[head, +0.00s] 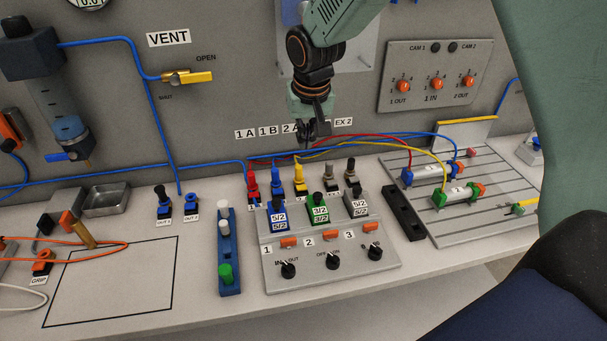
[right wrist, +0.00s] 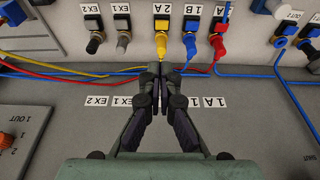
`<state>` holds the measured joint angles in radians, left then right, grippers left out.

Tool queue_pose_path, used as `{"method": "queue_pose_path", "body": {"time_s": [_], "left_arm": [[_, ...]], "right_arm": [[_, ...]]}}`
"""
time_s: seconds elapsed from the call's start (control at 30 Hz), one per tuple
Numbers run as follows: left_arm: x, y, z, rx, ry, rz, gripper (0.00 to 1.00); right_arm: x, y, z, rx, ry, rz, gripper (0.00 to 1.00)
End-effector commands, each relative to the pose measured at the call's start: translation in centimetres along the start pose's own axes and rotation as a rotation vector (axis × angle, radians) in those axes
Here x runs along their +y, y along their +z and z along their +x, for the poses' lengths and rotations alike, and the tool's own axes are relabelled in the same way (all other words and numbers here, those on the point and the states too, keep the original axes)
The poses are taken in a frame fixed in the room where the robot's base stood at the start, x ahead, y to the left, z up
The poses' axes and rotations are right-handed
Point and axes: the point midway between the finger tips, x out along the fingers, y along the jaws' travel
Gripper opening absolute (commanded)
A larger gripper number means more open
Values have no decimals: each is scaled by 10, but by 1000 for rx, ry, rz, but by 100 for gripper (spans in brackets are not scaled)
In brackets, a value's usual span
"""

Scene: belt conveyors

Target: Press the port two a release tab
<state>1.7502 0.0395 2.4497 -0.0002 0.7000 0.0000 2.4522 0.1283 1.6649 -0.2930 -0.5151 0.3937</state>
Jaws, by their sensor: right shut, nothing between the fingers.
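The port 2A fitting is yellow with a yellow tube; it stands in the port row in the head view (head: 299,180) and at the top middle of the right wrist view (right wrist: 161,44). Its release tab is too small to tell apart. My right gripper (head: 307,135) reaches down from above, near the wall labels behind the row. In the right wrist view its closed fingertips (right wrist: 157,72) are empty and lie just short of the yellow fitting, in line with it. I cannot tell whether they touch the tube. My left gripper is out of view.
Blue (right wrist: 190,42) and red (right wrist: 219,42) fittings stand on one side, grey (right wrist: 123,42) and black (right wrist: 94,42) on the other, closely spaced. Red, blue and yellow tubes cross nearby. The valve block (head: 330,272) is in front; the cylinder plate (head: 455,220) is at right.

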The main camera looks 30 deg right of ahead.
Motion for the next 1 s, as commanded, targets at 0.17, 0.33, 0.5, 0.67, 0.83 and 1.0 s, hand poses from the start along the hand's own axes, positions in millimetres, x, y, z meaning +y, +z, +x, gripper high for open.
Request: {"method": "queue_pose_path", "body": {"time_s": [0.17, 0.33, 0.5, 0.67, 0.83, 1.0], "left_arm": [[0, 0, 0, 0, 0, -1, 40], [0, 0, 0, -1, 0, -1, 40], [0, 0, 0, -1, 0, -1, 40], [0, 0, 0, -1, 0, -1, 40], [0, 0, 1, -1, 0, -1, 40], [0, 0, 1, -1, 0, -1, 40]], "right_arm": [[-1, 2, -2, 1, 1, 0, 0], [-1, 3, -2, 0, 1, 0, 0], [0, 3, 8, -2, 1, 0, 0], [0, 2, 35, -4, 2, 0, 0], [1, 1, 67, -3, 2, 0, 0], [1, 0, 99, -2, 1, 0, 0]]}}
